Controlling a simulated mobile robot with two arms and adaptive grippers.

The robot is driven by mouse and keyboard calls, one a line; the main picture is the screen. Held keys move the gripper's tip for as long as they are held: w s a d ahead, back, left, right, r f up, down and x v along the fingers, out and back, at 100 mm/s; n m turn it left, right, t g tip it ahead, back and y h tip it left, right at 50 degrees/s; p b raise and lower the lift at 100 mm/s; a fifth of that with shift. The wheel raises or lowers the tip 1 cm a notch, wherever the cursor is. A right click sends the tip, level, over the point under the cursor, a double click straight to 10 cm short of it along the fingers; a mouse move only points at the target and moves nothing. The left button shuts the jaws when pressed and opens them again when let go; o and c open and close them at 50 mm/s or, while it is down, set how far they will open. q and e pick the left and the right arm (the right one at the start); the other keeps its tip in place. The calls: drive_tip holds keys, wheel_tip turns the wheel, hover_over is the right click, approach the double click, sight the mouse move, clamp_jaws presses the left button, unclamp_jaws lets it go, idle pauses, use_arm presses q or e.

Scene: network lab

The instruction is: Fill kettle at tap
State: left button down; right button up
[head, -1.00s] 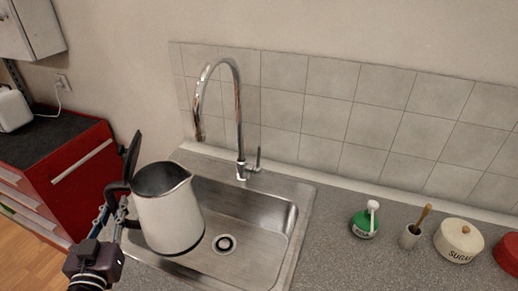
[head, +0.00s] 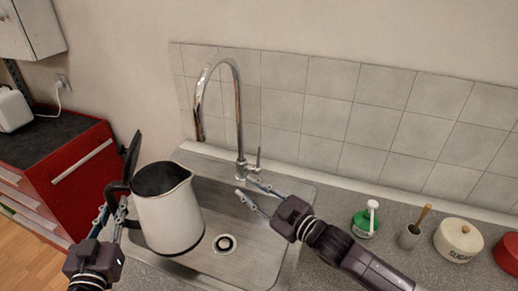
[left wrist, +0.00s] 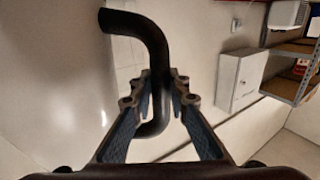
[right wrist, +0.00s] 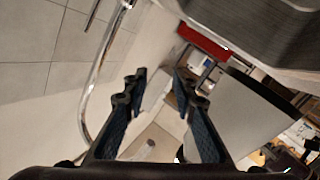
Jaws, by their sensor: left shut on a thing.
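The white kettle (head: 168,218) hangs upright over the left part of the sink, its black lid (head: 132,155) swung open. My left gripper (head: 113,211) is shut on its black handle, which also shows between the fingers in the left wrist view (left wrist: 154,45). The chrome tap (head: 239,110) arches over the sink, its outlet (head: 200,137) above and slightly right of the kettle's spout. No water stream shows. My right gripper (head: 245,187) is open and empty, just below the tap's lever (head: 258,158). In the right wrist view the tap (right wrist: 92,85) is left of its open fingers.
The steel sink (head: 240,262) is set in a grey speckled counter (head: 335,262). A green dispenser (head: 364,224), a cup with a brush (head: 408,238), a sugar pot (head: 458,240) and a red pot (head: 508,254) stand at right. A red cabinet (head: 85,180) is at left.

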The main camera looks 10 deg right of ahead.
sight(260, 150)
drive_tip(key=w+d+m+t+h, duration=0.2)
drive_tip(key=w+d+m, duration=0.5)
drive_tip(key=d, duration=0.4)
drive_tip(key=shift+m, duration=0.4)
drive_tip(key=x, duration=1.1)
drive_tip(key=shift+a+r, duration=0.15)
drive_tip(key=shift+r, duration=0.05)
drive_tip(key=shift+c, duration=0.4)
clamp_jaws()
